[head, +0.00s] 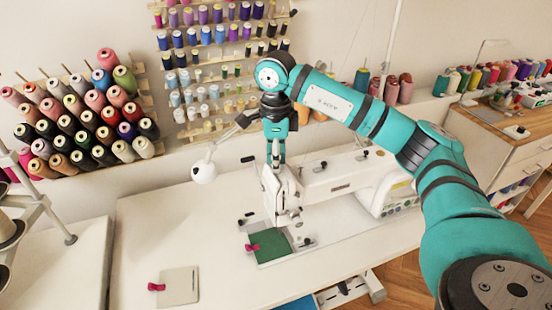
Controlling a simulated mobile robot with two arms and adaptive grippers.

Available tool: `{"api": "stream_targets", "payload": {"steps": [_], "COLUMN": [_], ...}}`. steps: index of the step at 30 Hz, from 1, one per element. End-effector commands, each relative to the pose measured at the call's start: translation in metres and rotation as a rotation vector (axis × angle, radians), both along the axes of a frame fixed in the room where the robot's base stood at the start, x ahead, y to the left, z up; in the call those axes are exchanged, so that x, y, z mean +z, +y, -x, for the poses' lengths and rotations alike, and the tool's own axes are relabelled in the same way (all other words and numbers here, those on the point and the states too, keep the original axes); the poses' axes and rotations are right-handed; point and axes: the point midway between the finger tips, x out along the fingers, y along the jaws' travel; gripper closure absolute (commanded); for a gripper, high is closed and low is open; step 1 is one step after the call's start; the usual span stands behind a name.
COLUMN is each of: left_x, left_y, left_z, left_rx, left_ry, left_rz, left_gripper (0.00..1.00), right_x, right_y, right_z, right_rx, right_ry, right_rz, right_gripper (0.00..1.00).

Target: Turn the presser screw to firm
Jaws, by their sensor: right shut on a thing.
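A white sewing machine (340,177) stands on the white table, with its head end (284,197) toward the middle of the view. My right gripper (276,163) points straight down onto the top of that head end. Its fingers are close together, shut on the presser screw at the top of the head. The screw itself is hidden by the fingers, so its turn position cannot be read. Green cloth (268,243) lies under the needle area, with a magenta clip (253,247) at its left edge. My left gripper is not in view.
A white lamp (204,171) stands close left of the gripper. Thread racks (90,125) hang on the wall behind. A beige cloth piece (180,286) with a magenta clip (156,287) lies at front left. The white table (150,225) is clear left of the machine.

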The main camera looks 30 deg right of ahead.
Motion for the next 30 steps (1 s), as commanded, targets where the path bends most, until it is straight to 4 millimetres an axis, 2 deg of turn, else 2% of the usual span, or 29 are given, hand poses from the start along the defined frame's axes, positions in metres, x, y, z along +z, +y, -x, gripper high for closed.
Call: {"api": "stream_targets", "payload": {"steps": [30], "left_x": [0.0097], "left_y": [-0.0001], "left_z": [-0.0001], "left_rx": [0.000], "left_ry": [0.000], "left_rz": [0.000], "left_gripper": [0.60], "right_x": [0.0029], "right_y": [-0.0008], "right_z": [-0.0012], "right_rx": [-0.969], "right_ry": [-0.007], "right_rz": [-0.002], "right_gripper": [1.00]}}
